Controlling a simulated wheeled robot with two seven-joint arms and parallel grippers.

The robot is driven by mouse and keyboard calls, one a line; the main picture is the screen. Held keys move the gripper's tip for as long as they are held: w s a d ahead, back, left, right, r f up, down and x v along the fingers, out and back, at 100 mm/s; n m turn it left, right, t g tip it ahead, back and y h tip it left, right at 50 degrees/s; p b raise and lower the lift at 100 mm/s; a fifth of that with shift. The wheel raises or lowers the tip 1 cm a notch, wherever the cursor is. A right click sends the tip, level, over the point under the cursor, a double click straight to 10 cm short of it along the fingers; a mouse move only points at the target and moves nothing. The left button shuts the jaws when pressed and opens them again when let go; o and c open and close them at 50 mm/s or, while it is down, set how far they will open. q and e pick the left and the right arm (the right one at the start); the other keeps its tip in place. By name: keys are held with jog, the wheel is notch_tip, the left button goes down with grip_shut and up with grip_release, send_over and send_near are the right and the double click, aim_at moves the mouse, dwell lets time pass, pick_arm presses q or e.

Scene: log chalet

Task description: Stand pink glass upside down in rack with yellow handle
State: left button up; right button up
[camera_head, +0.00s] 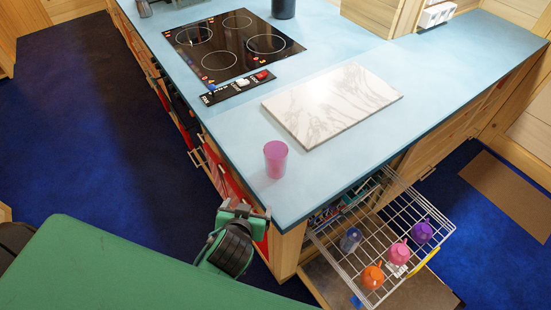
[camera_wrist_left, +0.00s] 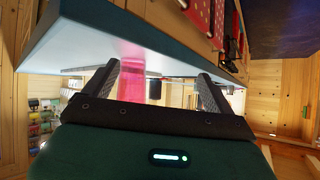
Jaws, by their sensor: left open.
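The pink glass (camera_head: 276,158) stands on the blue counter (camera_head: 235,135) near its front corner. It also shows in the left wrist view (camera_wrist_left: 131,50), beyond and between the fingers. The wire rack (camera_head: 345,262) is pulled out below the counter at the lower right, with a yellow handle (camera_head: 425,263) on its outer side. My left gripper (camera_head: 245,209) is open and empty at the counter's front edge, apart from the glass; its two fingers also show in the left wrist view (camera_wrist_left: 160,85). My right gripper is not in view.
An orange (camera_head: 373,277), a pink (camera_head: 399,253), a purple (camera_head: 422,232) and a grey-blue item (camera_head: 350,240) sit in the rack. A marble board (camera_head: 332,105) lies behind the glass. A black cooktop (camera_head: 235,45) lies farther back. Counter around the glass is clear.

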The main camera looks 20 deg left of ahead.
aim_at(276, 164)
pick_arm(q)
jog(key=w+d+r+t, duration=0.4)
jog(key=d+r, duration=0.1)
jog(key=r, duration=0.1)
jog(key=p+x, duration=0.3)
jog(key=x, duration=0.5)
jog(key=shift+w+a+f, duration=0.1)
jog(key=shift+w, duration=0.1)
jog(key=shift+w+a+p, duration=0.1)
jog(key=shift+w+p, duration=0.2)
jog(key=shift+w, duration=0.1)
jog(key=p+x, duration=0.1)
jog(key=x, duration=0.1)
jog(key=p+x, duration=0.1)
jog(key=x, duration=0.1)
jog(key=shift+a, duration=0.25)
jog(key=shift+w, duration=0.25)
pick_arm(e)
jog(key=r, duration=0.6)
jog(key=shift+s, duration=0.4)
